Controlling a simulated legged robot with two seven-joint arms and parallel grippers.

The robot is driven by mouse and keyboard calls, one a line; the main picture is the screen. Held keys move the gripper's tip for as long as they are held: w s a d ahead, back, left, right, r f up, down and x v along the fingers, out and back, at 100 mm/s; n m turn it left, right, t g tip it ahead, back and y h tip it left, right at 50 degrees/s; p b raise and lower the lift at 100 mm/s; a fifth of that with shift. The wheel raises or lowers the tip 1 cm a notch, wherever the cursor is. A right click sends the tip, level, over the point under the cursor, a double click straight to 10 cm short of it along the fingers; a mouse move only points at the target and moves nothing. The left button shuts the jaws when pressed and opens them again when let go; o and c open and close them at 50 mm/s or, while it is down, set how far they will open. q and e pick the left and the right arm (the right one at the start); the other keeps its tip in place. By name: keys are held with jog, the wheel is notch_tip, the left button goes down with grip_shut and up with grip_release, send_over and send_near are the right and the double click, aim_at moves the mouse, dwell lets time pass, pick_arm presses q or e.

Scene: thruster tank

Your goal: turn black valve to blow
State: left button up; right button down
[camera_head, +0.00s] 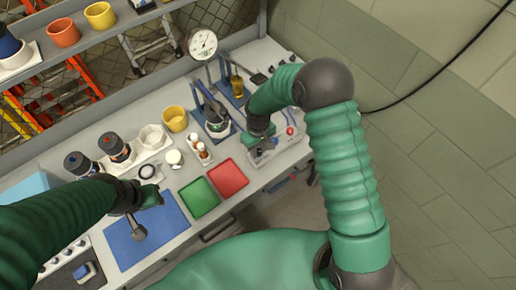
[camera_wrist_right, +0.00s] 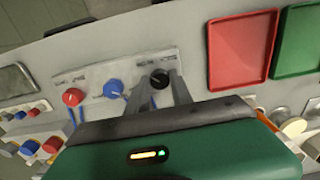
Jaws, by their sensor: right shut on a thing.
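The black valve (camera_wrist_right: 159,78) is a round knob with a light pointer mark on a pale panel (camera_wrist_right: 90,82). In the right wrist view my right gripper (camera_wrist_right: 158,88) has its two fingers on either side of the knob and is shut on it. In the head view the right gripper (camera_head: 262,146) is over the left part of the panel (camera_head: 278,150) and mostly hides the knob. The small labels by the valve are too blurred to read. My left gripper (camera_head: 140,215) is above the blue mat; its finger opening is unclear.
A blue knob (camera_wrist_right: 113,89) and a red knob (camera_wrist_right: 72,97) share the panel. A red tray (camera_head: 228,178) and a green tray (camera_head: 199,198) lie beside it. The blue mat (camera_head: 172,228) is at the front left. A dial gauge (camera_head: 202,44) stands behind.

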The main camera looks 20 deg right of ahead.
aim_at(258, 150)
jog(key=shift+w+r, duration=0.15)
jog(key=shift+w, duration=0.1)
jog(key=c, duration=1.5)
grip_release()
jog(key=o, duration=0.4)
jog(key=shift+s, duration=0.1)
notch_tip(258, 150, up, 16)
jog(key=shift+r+b, duration=0.25)
jog(key=shift+b, duration=0.65)
